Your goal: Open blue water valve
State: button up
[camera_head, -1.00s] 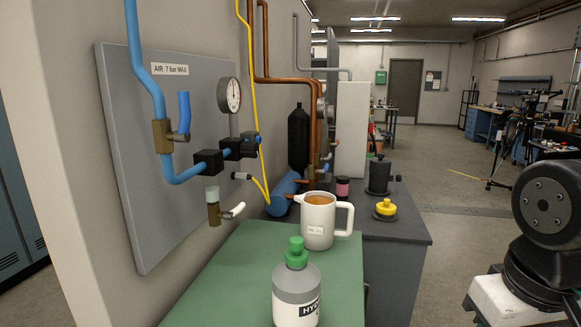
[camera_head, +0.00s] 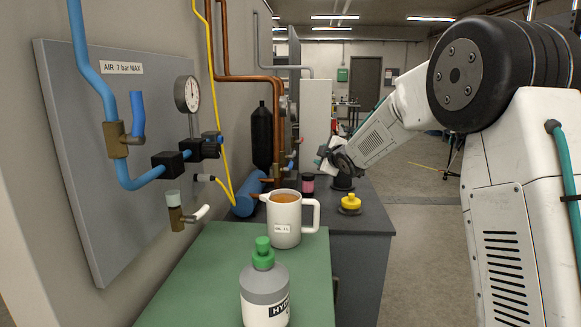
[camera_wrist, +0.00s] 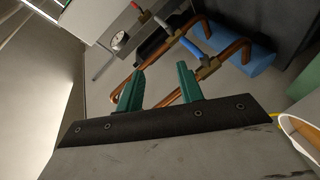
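In the wrist view a blue lever (camera_wrist: 193,54) sits on a brass valve on copper pipe (camera_wrist: 236,50), beyond my fingertips and slightly right of them. My gripper (camera_wrist: 160,68) is open, with two green fingers apart and nothing between them. The fingers are short of the blue lever and do not appear to touch it. In the head view my gripper (camera_head: 322,160) is small, to the right of the copper pipes (camera_head: 276,125). A small blue lever (camera_head: 290,166) shows low on those pipes. Another blue lever (camera_head: 137,113) points up on the panel marked AIR.
A blue cylinder (camera_head: 247,198) lies below the pipes. A white jug (camera_head: 285,222) and a grey bottle (camera_head: 264,288) stand on the green top (camera_head: 205,262). A yellow-capped item (camera_head: 350,203) is on the dark bench.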

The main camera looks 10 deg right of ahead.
jog(key=w+a+f+n+t+y, duration=0.2)
jog(key=w+f+n+y, duration=0.15)
jog(key=w+f, duration=0.2)
jog(key=n+y, duration=0.4)
send_near(291, 163)
jog(key=x, duration=0.2)
jog(key=shift+h, duration=0.25)
jog(key=x, duration=0.8)
jog(key=shift+a+f, duration=0.1)
jog(key=shift+f, duration=0.25)
jog(key=shift+n, duration=0.25)
grip_shut()
